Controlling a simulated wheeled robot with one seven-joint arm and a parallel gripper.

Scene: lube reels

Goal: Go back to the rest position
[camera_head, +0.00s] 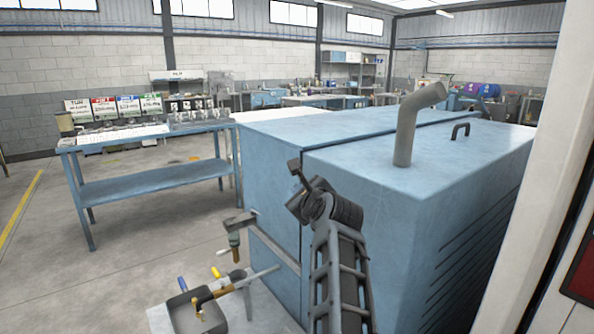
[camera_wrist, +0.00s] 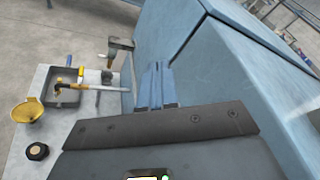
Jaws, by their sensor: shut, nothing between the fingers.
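My gripper (camera_wrist: 158,68) shows in the wrist view with its two narrow fingers together and nothing between them. Its wide grey body fills the lower part of that view. In the head view my arm rises from the bottom middle, and its dark end is raised in front of the blue cabinet (camera_head: 270,165). The fingers cannot be made out clearly there. In the wrist view the cabinet (camera_wrist: 190,50) lies behind and to the right of the fingers; whether they touch it cannot be told.
A small stand (camera_wrist: 28,140) bears a dark tray (camera_wrist: 66,97) with tools, a yellow funnel (camera_wrist: 27,112) and a black round cap (camera_wrist: 37,151). A valve (camera_head: 235,228) juts from the cabinet's side. A blue workbench (camera_head: 150,180) stands at left; open floor lies before it.

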